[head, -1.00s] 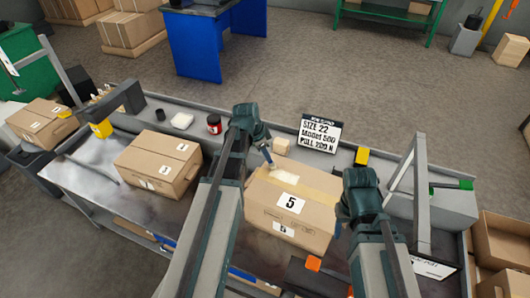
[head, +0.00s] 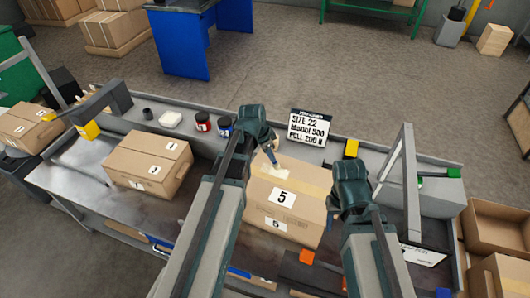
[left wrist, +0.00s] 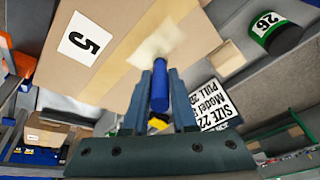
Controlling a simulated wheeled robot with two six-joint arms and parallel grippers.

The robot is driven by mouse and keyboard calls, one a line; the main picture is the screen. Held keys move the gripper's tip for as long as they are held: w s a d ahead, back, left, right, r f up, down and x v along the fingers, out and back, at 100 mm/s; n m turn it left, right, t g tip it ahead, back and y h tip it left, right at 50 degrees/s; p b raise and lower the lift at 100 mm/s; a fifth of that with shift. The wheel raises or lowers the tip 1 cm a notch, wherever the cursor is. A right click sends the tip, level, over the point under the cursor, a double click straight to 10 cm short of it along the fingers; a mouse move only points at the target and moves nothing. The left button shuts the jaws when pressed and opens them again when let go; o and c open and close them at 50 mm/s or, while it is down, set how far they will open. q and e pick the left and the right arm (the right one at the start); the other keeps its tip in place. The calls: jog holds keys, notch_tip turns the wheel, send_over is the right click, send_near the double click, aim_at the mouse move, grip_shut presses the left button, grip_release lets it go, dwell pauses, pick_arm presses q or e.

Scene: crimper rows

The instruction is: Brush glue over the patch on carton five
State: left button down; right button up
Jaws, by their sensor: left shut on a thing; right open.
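Carton five (head: 290,212) stands closed on the bench, with a "5" label on its top and another on its side. A pale patch (head: 287,176) lies on its top near the far left edge; it also shows in the left wrist view (left wrist: 158,42). My left gripper (head: 270,146) is shut on a blue-handled brush (left wrist: 159,88), upright over the patch. The brush tip appears at the patch, but I cannot tell if it touches. My right gripper (head: 345,215) is open and empty by the carton's right side.
A carton (head: 147,163) with other labels stands to the left. A red jar (head: 203,121) and a blue jar (head: 225,126) stand behind. A sign (head: 309,128) reads "SIZE 22". A grey frame (head: 408,185) rises at the right.

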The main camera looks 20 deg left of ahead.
pick_arm(q)
jog(key=shift+s+d, duration=0.15)
jog(key=shift+d, duration=0.7)
jog(key=d, duration=0.3)
jog(key=shift+s+d, duration=0.15)
jog(key=shift+d, duration=0.25)
jog(key=shift+s+a, duration=0.1)
jog(key=shift+s, duration=0.45)
jog(key=shift+a, duration=0.1)
jog(key=shift+w+a+f, duration=0.1)
jog(key=shift+w+a, duration=0.05)
jog(key=shift+a, duration=1.65)
